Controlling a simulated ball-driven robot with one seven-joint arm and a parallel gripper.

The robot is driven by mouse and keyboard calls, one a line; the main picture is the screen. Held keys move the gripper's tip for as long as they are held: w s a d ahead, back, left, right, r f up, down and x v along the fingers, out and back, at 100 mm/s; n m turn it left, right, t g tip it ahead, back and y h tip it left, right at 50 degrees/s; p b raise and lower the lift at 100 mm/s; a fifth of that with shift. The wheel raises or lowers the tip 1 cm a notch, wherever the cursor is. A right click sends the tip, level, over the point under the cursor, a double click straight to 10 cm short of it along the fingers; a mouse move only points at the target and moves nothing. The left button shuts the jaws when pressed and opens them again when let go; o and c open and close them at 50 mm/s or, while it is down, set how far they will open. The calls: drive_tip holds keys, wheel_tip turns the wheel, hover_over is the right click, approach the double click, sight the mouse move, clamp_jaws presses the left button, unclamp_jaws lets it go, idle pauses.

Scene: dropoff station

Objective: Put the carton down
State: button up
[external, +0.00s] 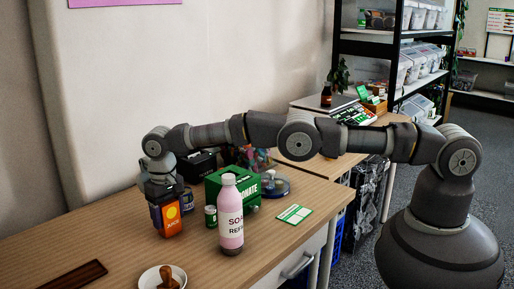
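An orange and dark juice carton (171,222) is upright at the left of the wooden table (110,248). My gripper (162,200) points down at it from above, with its fingers around or beside the carton. The near side of the carton shows its label. I cannot tell whether its base touches the table. The finger contact is too small and partly hidden to make out.
A pink soap bottle (230,215) stands right of the carton, with a small green can (210,217) and a green donate box (218,184) behind. A white dish with a stamp (169,278) and a dark tray (67,276) lie in front. The table's left part is clear.

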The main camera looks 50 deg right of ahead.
drive_tip(key=o, duration=0.3)
wheel_tip(320, 180, up, 12)
drive_tip(key=p, duration=0.6)
drive_tip(key=shift+r+p, duration=0.2)
drive_tip(key=shift+p, duration=0.1)
